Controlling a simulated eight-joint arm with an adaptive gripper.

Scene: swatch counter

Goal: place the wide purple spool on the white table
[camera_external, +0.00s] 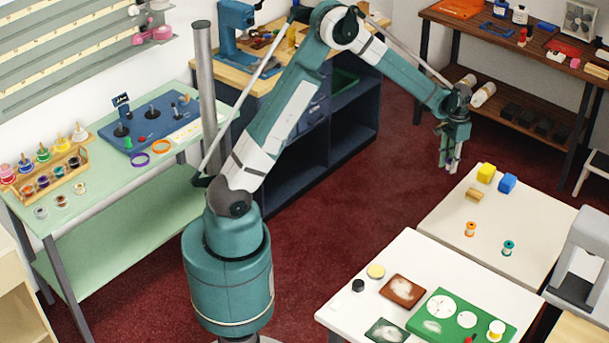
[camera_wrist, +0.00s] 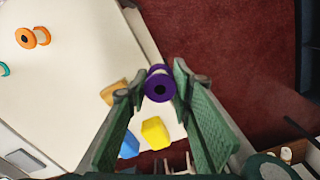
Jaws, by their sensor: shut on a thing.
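The purple spool (camera_wrist: 158,84), with a dark centre, is between the fingertips of my gripper (camera_wrist: 157,92) in the wrist view. My gripper is shut on it, and the spool looks seen end-on. In the external view my gripper (camera_external: 450,166) hangs pointing down, above the far left edge of the white table (camera_external: 446,218); the spool is mostly hidden there by the fingers. In the wrist view the spool overlaps the edge of the white table (camera_wrist: 82,68), with red carpet to its right. The spool is held up in the air.
On the white table are a yellow block (camera_external: 486,173), a blue block (camera_external: 507,183), a wooden block (camera_external: 474,194), an orange spool (camera_external: 470,229) and a teal spool (camera_external: 508,248). Its left part is bare. Another pale table (camera_external: 345,313) with dishes and a green board (camera_external: 452,304) stands in front.

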